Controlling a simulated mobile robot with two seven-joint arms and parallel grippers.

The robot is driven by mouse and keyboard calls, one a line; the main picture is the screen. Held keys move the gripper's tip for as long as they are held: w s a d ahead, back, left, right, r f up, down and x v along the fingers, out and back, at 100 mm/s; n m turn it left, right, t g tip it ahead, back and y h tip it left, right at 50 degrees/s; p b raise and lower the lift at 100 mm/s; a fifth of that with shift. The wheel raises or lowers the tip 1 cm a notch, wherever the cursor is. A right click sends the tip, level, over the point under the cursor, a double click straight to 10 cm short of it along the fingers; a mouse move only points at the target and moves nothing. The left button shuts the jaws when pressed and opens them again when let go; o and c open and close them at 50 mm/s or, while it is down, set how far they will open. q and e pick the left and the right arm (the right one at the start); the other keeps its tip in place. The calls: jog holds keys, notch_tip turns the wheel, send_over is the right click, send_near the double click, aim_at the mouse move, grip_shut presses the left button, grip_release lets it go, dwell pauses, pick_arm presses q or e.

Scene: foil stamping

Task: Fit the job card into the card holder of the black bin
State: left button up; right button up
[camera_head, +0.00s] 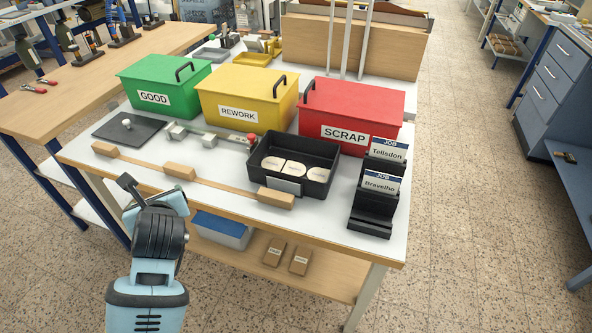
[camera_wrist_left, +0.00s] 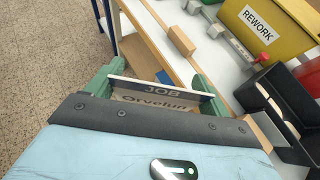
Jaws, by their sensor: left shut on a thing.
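The job card (camera_wrist_left: 160,94), white with a dark blue "JOB" band and a name that looks like "Orvelun", is between the green fingers of my left gripper (camera_wrist_left: 156,88) in the left wrist view. My left gripper is shut on it. In the head view my left arm is at the front left, off the bench's front edge; the card is not clearly visible there. The black bin (camera_head: 262,161) stands mid-bench, right of the gripper, with several pale round pieces inside. The bin also shows in the left wrist view (camera_wrist_left: 262,98).
A wooden rail with blocks (camera_head: 180,171) runs along the bench front, close to the bin. A black rack (camera_head: 372,212) at right holds cards "Tellsdon" (camera_head: 388,151) and "Bravelho" (camera_head: 381,183). Green (camera_head: 150,75), yellow (camera_head: 232,90) and red (camera_head: 345,108) bins stand behind.

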dwell(0.4)
pick_arm(q)
jog(key=s+d+r+m+h, duration=0.1)
jog(key=s+d+r, duration=0.15)
jog(key=r, duration=0.25)
jog(key=s+d+r+m+t+h, duration=0.1)
jog(key=d+r, duration=0.2)
jog(key=r, duration=0.3)
jog(key=s+d+r+m+h, duration=0.1)
jog(key=s+d+r, duration=0.15)
jog(key=r, duration=0.25)
notch_tip(320, 180, down, 7)
jog(key=s, duration=0.1)
jog(key=shift+s+d+p, duration=0.3)
